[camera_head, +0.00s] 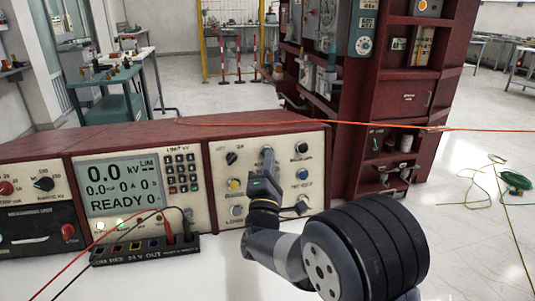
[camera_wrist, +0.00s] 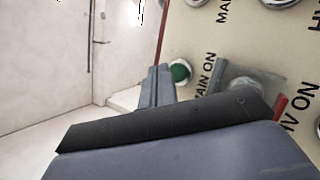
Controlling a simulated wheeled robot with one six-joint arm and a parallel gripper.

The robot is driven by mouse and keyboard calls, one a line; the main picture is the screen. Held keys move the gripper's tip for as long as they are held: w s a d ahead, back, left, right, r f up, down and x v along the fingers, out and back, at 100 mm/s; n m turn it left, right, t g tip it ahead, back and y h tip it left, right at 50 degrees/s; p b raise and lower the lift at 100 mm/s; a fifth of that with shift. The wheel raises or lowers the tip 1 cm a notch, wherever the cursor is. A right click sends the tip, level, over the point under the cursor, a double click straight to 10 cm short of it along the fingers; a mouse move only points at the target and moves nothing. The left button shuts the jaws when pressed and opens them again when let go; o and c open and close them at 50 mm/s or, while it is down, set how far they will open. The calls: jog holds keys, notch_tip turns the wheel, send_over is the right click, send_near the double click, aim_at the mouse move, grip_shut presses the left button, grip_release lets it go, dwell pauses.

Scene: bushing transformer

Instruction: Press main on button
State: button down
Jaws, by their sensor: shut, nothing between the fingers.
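The "MAIN ON" label (camera_wrist: 206,75) shows in the wrist view on the cream panel. A round green button (camera_wrist: 181,72) sits beside it. My gripper (camera_wrist: 159,72) is shut and empty. Its fingertips are just left of the green button and overlap its edge in the picture; I cannot tell whether they touch it. In the head view my gripper (camera_head: 267,160) is in front of the right-hand control panel (camera_head: 222,157) and hides part of its middle. I cannot make out the green button there.
The panel also has a yellow button (camera_head: 234,184), a blue button (camera_head: 304,187) and several knobs. To the left is a display (camera_head: 122,183) reading "READY". Red and black leads run to sockets below it. An orange cable (camera_head: 350,123) crosses above the console.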

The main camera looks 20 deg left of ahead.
jog(key=shift+s+d+r, duration=0.2)
jog(key=shift+s+d, duration=0.25)
jog(key=shift+s, duration=0.25)
jog(key=shift+s+d+r, duration=0.2)
jog(key=shift+s+d, duration=0.2)
jog(key=shift+s, duration=0.25)
jog(key=shift+s+d+r, duration=0.2)
jog(key=shift+s+d, duration=0.25)
jog(key=shift+s, duration=0.25)
jog(key=shift+a, duration=0.1)
